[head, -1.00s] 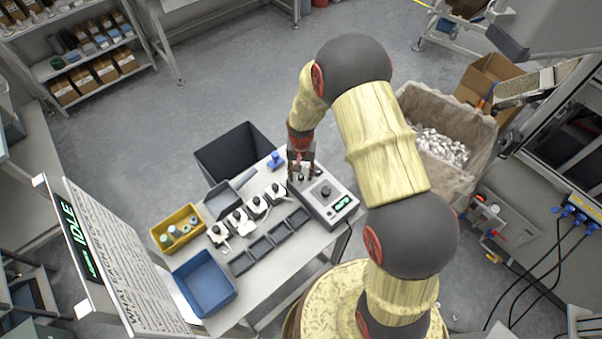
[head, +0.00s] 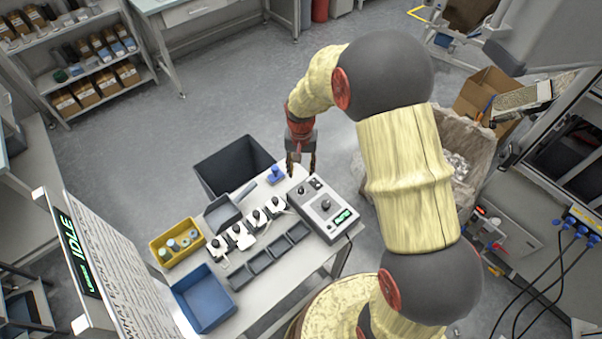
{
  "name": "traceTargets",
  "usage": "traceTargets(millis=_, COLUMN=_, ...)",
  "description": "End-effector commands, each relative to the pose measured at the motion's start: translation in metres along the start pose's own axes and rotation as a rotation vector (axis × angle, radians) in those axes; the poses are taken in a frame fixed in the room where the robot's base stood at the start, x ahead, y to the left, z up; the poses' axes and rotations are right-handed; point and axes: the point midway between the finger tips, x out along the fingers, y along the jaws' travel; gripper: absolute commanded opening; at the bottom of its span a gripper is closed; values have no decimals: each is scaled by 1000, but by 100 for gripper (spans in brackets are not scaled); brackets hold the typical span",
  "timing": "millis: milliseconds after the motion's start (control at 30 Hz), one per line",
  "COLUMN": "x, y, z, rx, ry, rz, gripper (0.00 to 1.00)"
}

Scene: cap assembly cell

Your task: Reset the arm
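My gripper (head: 302,168) hangs above the back right part of the work table (head: 252,309), pointing down. Its two dark fingers are apart and I see nothing between them. My arm reaches up from the lower right, bends at the top and comes down to the gripper. The grey device with a round knob and a green display (head: 325,209) stands on the table below and to the right of the gripper, apart from it.
A blue knobbed piece (head: 276,175) is near the gripper. White fixtures (head: 240,240) stand in a row, with dark trays (head: 262,262) in front. A black bin (head: 232,163) stands behind.

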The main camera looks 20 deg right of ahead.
Motion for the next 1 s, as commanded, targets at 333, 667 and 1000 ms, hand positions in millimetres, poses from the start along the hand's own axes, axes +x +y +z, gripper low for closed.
traceTargets(millis=333, x=-2, y=0, z=0, rx=0, ry=0, rz=0, gripper=39)
traceTargets(millis=667, x=-2, y=1, z=2, rx=-31, ry=-6, rz=2, gripper=39)
traceTargets(millis=1000, x=-33, y=33, z=76, rx=-222, ry=-99, rz=30, gripper=39)
